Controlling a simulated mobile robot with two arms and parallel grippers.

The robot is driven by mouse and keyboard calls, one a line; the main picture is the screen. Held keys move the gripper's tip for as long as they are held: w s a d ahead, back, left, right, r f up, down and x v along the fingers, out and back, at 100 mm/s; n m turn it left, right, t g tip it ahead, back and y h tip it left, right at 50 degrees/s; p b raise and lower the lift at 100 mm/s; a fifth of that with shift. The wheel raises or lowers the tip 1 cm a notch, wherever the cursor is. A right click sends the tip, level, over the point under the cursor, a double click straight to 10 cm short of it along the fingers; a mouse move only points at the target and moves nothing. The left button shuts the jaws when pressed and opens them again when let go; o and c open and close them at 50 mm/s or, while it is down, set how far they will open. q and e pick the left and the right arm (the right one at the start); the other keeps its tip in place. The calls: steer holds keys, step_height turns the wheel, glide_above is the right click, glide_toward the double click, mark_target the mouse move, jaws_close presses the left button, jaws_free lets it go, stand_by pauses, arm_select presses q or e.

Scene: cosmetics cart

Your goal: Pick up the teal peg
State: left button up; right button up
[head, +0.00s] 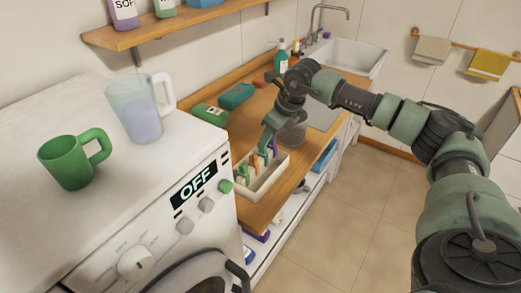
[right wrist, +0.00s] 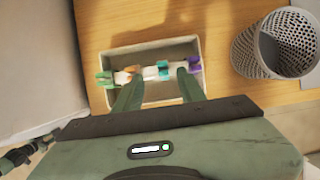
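A small teal peg (right wrist: 164,67) lies among other pegs in a pale open box (right wrist: 155,106). It shows between the two green fingertips of my right gripper (right wrist: 158,82) in the right wrist view. The fingers are spread apart over the box and hold nothing that I can see. In the head view the right gripper (head: 268,142) points down at the box (head: 264,188), which stands on the wooden counter. There the fingers partly hide the pegs, and I cannot pick out the teal one clearly. My left gripper is not in view.
A grey mesh cup (right wrist: 273,48) stands right of the box. A white washing machine (head: 100,215) borders the counter at left.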

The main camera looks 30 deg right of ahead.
mark_target(263, 155)
steer(key=p+x, duration=0.2)
steer(key=x, duration=0.1)
steer(key=shift+w+d+f, duration=0.1)
steer(key=shift+w, duration=0.05)
steer(key=x, duration=0.2)
steer(key=shift+w+f+p, duration=0.2)
steer(key=shift+f+p, duration=0.15)
steer(key=shift+p, duration=0.05)
steer(key=c, duration=0.8)
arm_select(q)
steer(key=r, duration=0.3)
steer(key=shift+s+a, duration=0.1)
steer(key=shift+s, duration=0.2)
arm_select(e)
jaws_close()
